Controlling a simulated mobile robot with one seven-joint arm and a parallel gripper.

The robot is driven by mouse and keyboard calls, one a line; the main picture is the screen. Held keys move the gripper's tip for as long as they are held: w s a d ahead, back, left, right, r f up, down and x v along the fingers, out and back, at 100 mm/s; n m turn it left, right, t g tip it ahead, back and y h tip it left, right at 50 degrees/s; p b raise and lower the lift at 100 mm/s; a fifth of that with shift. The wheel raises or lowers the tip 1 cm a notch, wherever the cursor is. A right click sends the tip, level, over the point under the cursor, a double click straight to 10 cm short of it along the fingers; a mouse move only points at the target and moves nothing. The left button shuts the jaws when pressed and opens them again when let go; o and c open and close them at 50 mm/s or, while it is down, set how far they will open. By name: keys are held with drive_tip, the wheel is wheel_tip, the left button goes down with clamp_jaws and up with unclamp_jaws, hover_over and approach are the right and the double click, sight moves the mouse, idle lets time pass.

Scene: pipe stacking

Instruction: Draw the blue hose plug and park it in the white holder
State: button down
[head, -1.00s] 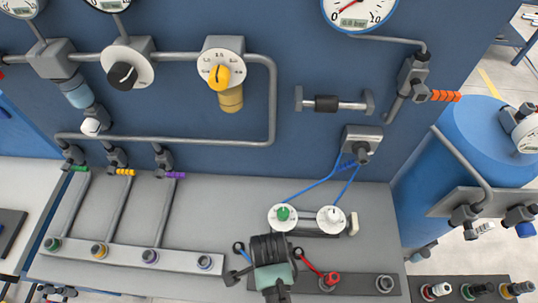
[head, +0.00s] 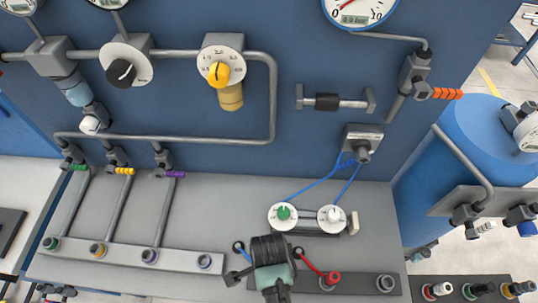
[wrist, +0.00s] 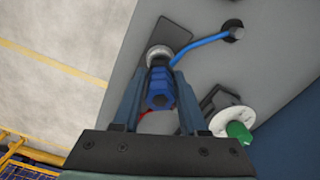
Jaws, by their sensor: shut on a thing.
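My gripper is shut on the blue hose plug (wrist: 160,88); its two fingers close on the plug's sides in the wrist view (wrist: 160,100). A pale grey ring (wrist: 158,52) on a dark strip (wrist: 175,32) shows just beyond the plug; I cannot tell whether the plug is seated there. Its blue hose (wrist: 203,42) runs to a black port (wrist: 232,31). In the head view my gripper's body hides the plug and fingertips.
A red hose plug (head: 332,278) stands right of my gripper. Dials with green (head: 284,213) and white (head: 331,215) knobs stand behind it. A grey rail with several colour-ringed sockets (head: 125,254) lies left. The blue wall (head: 330,150) with pipes rises behind.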

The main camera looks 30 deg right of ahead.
drive_tip(key=shift+f+b, duration=0.5)
drive_tip(key=shift+f, duration=0.45)
idle(0.3)
drive_tip(key=shift+c, duration=1.8)
unclamp_jaws()
wheel_tip(320, 180, up, 13)
